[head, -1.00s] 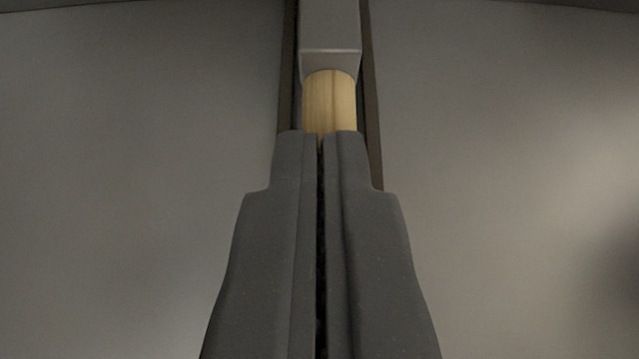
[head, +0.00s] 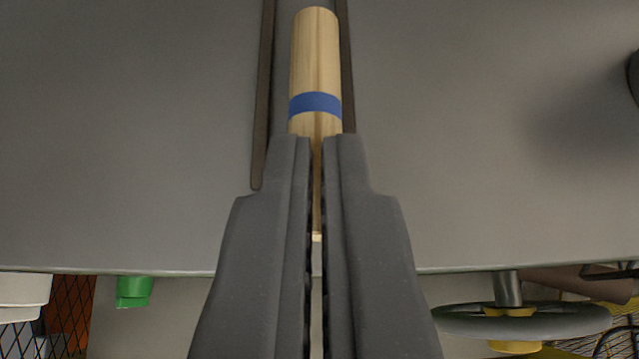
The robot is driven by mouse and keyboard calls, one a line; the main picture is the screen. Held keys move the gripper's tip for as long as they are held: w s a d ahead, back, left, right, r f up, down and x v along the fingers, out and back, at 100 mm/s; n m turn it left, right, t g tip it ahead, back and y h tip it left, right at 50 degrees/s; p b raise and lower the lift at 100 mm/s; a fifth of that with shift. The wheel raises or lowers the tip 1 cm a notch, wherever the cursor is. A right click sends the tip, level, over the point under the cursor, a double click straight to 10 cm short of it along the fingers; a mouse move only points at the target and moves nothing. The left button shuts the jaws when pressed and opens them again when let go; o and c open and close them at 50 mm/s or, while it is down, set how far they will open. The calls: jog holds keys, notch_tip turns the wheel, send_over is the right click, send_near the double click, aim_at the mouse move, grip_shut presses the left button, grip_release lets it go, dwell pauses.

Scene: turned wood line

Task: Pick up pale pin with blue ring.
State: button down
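The pale pin (head: 315,60) is a light wooden cylinder with a blue ring (head: 315,104) around it. It lies lengthwise in a channel on the grey surface, in the upper middle of the head view. My gripper (head: 316,140) is over its near part, with both dark fingers pointing up the picture along the pin. The fingers are a narrow gap apart, and a strip of the pin shows through it. The gap looks narrower than the pin, and I see no grip on it. The fingers hide the sides of its near part.
Dark rails (head: 262,100) run along both sides of the pin.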

jog(key=shift+s+a+f, duration=0.2)
jog(key=shift+s+f, duration=0.25)
jog(key=shift+f, duration=0.05)
jog(key=shift+s+a+f, duration=0.2)
jog(key=shift+s+f, duration=0.25)
jog(key=shift+f, duration=0.05)
jog(key=s+r+b, duration=0.2)
jog(key=s+b, duration=0.1)
jog(key=s, duration=0.8)
jog(key=shift+s+r, duration=0.2)
jog(key=shift+r, duration=0.15)
jog(key=shift+w, duration=0.1)
